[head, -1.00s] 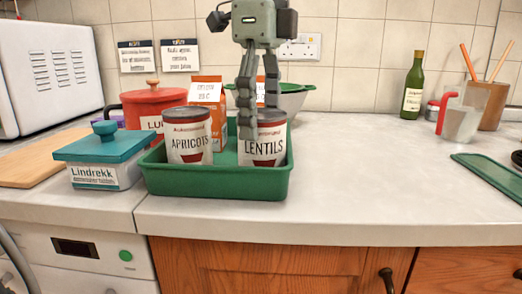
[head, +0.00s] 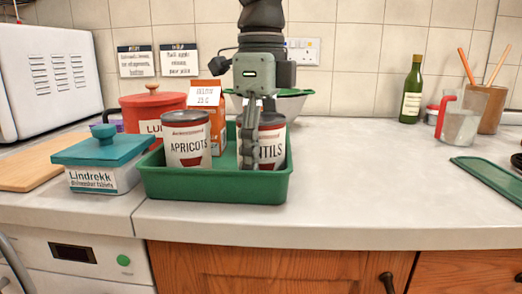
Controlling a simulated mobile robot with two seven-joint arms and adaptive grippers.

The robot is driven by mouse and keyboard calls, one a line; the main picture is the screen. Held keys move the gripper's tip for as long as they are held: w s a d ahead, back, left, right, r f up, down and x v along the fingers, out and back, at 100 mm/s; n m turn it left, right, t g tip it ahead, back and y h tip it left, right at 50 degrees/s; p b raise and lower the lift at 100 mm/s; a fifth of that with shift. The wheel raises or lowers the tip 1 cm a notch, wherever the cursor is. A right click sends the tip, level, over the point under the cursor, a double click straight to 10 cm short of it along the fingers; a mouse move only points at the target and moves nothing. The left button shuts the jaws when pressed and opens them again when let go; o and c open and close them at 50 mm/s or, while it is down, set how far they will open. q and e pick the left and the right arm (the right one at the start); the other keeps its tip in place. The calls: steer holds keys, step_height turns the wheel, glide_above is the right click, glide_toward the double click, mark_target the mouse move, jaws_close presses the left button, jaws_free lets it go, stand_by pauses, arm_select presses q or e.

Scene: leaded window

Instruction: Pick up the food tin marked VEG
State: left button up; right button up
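I read no VEG mark on any tin in view. Two tins stand upright in the green tray (head: 215,187). The left tin (head: 188,147) reads APRICOTS. The right tin (head: 270,151) reads LENTILS, its first letters now covered by a finger. My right gripper (head: 258,133) points down over the LENTILS tin. One finger is in front of its label; the other goes down behind its top rim. The fingers are apart, with the tin between them. I cannot tell whether they touch it. My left gripper is not in view.
An orange carton (head: 212,110) and a red lidded pot (head: 150,111) stand behind the tins. A teal-lidded Lindrekk box (head: 95,175) is left of the tray. A bottle (head: 412,92) and a jug (head: 459,124) are at back right.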

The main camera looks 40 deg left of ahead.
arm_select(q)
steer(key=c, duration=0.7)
